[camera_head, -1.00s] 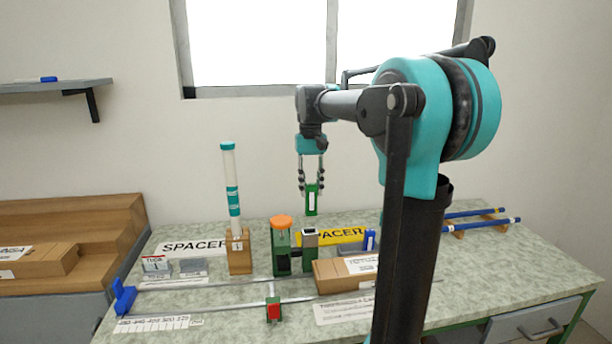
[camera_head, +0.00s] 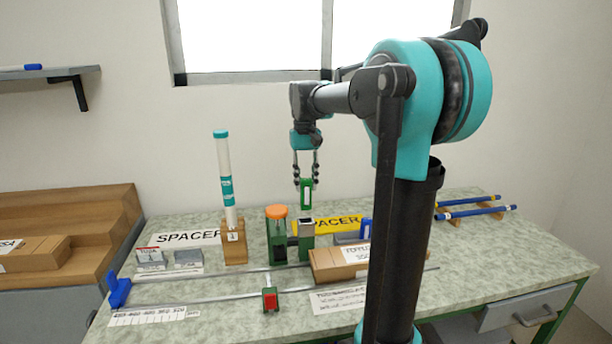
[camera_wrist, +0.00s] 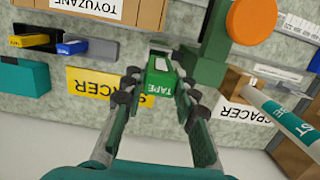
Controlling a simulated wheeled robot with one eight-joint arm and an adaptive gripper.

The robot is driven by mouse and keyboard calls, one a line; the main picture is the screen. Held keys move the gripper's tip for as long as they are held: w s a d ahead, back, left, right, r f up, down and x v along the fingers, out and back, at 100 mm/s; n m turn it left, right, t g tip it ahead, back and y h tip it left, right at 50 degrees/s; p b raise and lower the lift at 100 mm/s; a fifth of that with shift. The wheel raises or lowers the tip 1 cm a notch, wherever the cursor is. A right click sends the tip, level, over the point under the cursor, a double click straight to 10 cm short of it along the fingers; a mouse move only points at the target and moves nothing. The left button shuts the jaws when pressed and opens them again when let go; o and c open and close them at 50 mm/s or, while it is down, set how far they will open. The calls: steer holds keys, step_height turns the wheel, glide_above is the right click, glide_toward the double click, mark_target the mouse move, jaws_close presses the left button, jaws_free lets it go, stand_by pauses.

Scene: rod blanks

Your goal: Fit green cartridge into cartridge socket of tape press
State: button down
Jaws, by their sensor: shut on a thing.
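My gripper (camera_head: 305,184) is shut on the green cartridge (camera_head: 306,197), which hangs upright with a white label on its side. In the wrist view the cartridge (camera_wrist: 160,92) shows the word TAPE between my fingertips (camera_wrist: 155,98). The tape press (camera_head: 278,243) is green with an orange knob (camera_head: 277,211) and stands on the bench. Its cartridge socket (camera_head: 306,228), a grey-topped green block, is right of the knob. The cartridge is just above the socket, with a small gap in the head view. In the wrist view the cartridge hides much of the socket.
A white and teal tube (camera_head: 225,180) stands in a wooden block (camera_head: 234,248) left of the press. A cardboard box (camera_head: 330,266) lies close at the right front.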

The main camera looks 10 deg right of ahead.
mark_target(306, 209)
steer(key=shift+f, duration=1.55)
steer(key=shift+f, duration=2.95)
steer(key=c, duration=1.1)
jaws_free()
steer(key=r, duration=0.4)
steer(key=w+r, duration=0.1)
steer(key=r, duration=0.6)
steer(key=shift+w+r, duration=0.25)
steer(key=shift+r, duration=0.15)
